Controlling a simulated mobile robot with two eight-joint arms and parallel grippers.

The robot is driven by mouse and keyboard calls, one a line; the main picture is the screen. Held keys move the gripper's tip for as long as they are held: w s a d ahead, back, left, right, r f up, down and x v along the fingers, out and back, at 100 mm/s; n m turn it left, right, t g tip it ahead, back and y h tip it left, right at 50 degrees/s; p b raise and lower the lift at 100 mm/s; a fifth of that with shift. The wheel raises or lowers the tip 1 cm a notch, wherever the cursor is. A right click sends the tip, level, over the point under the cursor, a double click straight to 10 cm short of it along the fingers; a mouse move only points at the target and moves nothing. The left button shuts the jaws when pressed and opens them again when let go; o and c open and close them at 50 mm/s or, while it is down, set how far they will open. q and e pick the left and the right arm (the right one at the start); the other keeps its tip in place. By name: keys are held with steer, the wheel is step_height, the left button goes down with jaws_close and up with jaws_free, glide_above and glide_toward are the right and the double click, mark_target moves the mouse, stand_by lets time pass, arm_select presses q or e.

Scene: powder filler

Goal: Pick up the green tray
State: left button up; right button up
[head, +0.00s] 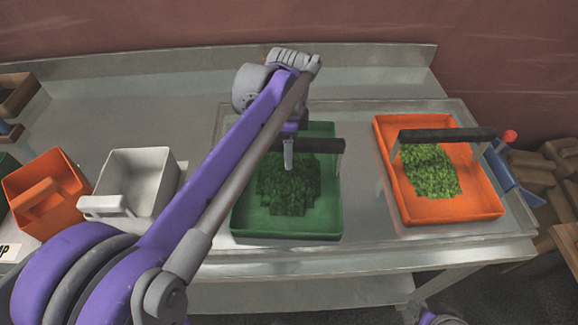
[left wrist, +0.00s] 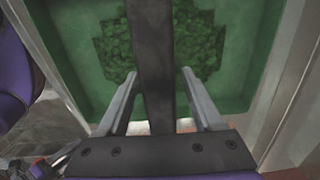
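The green tray (head: 325,222) stands on the metal table in the middle of the head view, with a pile of green leafy-looking bits (head: 287,195) in it. A dark handle bar (head: 325,146) crosses above its far part. My left gripper (head: 288,168) points down at this handle, and my arm hides part of the tray. In the left wrist view the handle bar (left wrist: 152,60) runs between the two fingers of my left gripper (left wrist: 160,75), which are apart on either side of it. The tray (left wrist: 90,95) lies below. My right gripper does not show.
An orange tray (head: 450,214) with green bits and a dark handle stands to the right, near a red-knobbed lever (head: 509,137). A white bin (head: 150,170) and an orange bin (head: 70,205) stand at the left. The table (head: 375,75) is clear behind the trays.

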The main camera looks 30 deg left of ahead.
arm_select(q)
jaws_close()
stand_by(1.2)
